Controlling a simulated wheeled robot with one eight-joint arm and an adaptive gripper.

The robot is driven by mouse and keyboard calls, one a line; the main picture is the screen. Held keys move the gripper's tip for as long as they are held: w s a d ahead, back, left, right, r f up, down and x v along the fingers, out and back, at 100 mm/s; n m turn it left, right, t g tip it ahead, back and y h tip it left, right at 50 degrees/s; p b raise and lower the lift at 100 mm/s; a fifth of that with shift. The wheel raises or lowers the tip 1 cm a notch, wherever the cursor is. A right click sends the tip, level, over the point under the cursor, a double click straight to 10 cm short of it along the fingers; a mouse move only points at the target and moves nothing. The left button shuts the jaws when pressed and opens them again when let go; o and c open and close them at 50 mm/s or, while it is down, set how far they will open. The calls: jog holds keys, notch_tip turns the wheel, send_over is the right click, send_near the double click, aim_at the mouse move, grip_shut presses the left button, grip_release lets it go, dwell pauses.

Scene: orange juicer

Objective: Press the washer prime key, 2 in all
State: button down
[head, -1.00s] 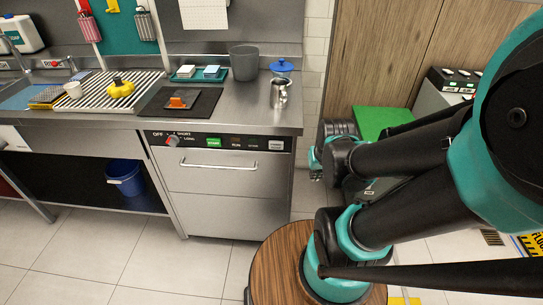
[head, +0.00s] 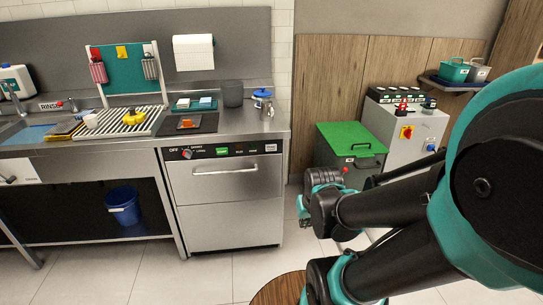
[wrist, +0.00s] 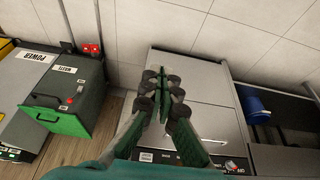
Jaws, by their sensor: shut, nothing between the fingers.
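The washer (head: 225,205) is a steel under-counter machine with a bar handle. Its dark control strip (head: 205,152) has a red-pointer knob (head: 187,154) at the left and a green key (head: 222,151). A small pale key (head: 271,147) sits at the strip's right end; its lettering is too small to read surely. The washer front also shows in the wrist view (wrist: 195,100), with part of the strip at the bottom behind my gripper. My gripper (wrist: 160,78) is shut and empty, apart from the washer. In the head view it is right of the washer, partly hidden by my arm.
A grey bin with a green lid (head: 350,135) and a grey power cabinet (head: 405,130) stand right of the washer. A blue bucket (head: 123,205) is under the counter at left. The floor before the washer is clear.

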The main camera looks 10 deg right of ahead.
dwell(0.3)
jog(key=w+a+n+t+y, duration=0.1)
jog(key=w+a+n+t, duration=0.1)
jog(key=w, duration=1.6)
jog(key=w+a+n+t+y, duration=0.1)
jog(key=w+n, duration=0.4)
jog(key=w, duration=1.2)
jog(key=shift+w+a+n+t+y, duration=0.3)
jog(key=shift+w+a+t+y, duration=0.15)
jog(key=shift+t, duration=0.45)
jog(key=shift+d+f, duration=0.1)
send_near(273, 151)
jog(key=shift+w+a+f, duration=0.5)
jog(key=shift+f, duration=0.25)
jog(key=shift+w+a+f, duration=0.45)
jog(key=shift+f, duration=0.35)
jog(key=shift+w+a+f, duration=0.5)
jog(key=shift+f, duration=0.25)
jog(key=shift+w, duration=0.15)
jog(key=shift+w, duration=0.25)
